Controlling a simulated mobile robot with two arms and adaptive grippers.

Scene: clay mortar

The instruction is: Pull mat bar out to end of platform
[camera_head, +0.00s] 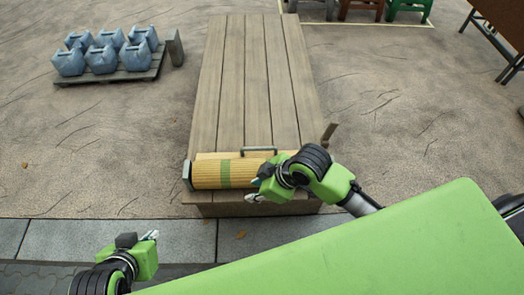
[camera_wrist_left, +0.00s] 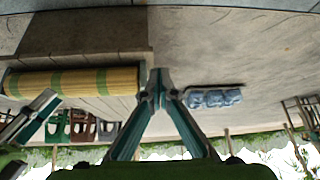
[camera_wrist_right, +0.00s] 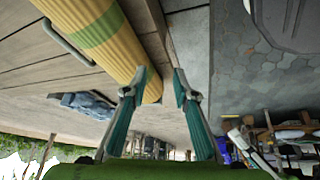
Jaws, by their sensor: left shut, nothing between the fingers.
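The rolled yellow mat (camera_head: 205,175) with a green band lies across the near end of the wooden platform (camera_head: 240,90). A grey bar handle (camera_head: 259,149) stands at its far side. The handle also shows in the right wrist view (camera_wrist_right: 66,43), as does the roll (camera_wrist_right: 110,45). My right gripper (camera_head: 253,190) is at the roll's right part, partly covering it. Its fingertips (camera_wrist_right: 162,75) are apart, with one overlapping the roll's edge; contact is unclear. My left gripper (camera_head: 155,236) is shut and empty, low at the left, apart from the platform.
Several blue jugs (camera_head: 103,50) stand on a pallet (camera_head: 110,77) at the far left. A grey bracket (camera_head: 187,175) is at the platform's near left corner and a brown post (camera_head: 329,132) at its right edge. Stools (camera_head: 360,8) stand far back. The platform's far planks are clear.

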